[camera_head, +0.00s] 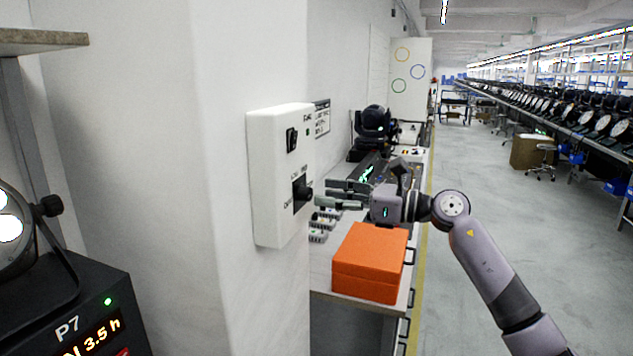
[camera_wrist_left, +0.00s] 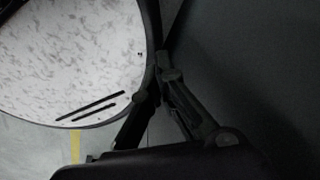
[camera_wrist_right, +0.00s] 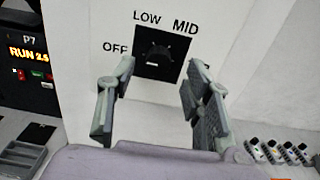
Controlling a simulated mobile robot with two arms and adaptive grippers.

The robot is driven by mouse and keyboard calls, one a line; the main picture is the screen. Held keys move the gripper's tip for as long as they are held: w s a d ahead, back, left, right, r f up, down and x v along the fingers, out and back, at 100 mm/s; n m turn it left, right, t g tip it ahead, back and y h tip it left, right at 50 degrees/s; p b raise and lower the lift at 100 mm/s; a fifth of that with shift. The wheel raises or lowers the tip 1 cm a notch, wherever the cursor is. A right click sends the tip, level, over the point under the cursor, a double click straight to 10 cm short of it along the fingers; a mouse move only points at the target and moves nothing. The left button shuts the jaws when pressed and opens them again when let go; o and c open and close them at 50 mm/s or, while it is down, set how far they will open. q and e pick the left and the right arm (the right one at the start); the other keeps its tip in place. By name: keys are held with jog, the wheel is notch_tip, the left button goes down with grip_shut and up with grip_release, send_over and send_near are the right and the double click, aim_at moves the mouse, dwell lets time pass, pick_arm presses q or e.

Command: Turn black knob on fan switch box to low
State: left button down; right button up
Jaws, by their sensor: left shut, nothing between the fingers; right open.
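The white fan switch box (camera_head: 282,180) is mounted on the white pillar, with a small black rocker switch (camera_head: 292,139) near its top. The black knob (camera_head: 304,195) sits on a black square plate lower on its face. In the right wrist view the knob (camera_wrist_right: 157,54) is surrounded by the labels OFF, LOW and MID; its exact pointer direction is too dark to tell. My right gripper (camera_head: 322,193) is open in front of the knob, its fingers (camera_wrist_right: 161,72) on either side of it with nothing between them. My left gripper (camera_wrist_left: 164,76) is shut and empty, away from the box.
An orange box (camera_head: 368,270) stands on the bench below my right gripper. A dark unit marked P7 (camera_head: 85,315) with a lit display is at lower left. A moving-head lamp (camera_head: 374,125) stands farther back.

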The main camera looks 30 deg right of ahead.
aim_at(311, 192)
jog(key=shift+p+x, duration=0.45)
jog(key=shift+x, duration=1.35)
jog(key=shift+s, duration=0.1)
jog(key=shift+c, duration=0.5)
grip_shut()
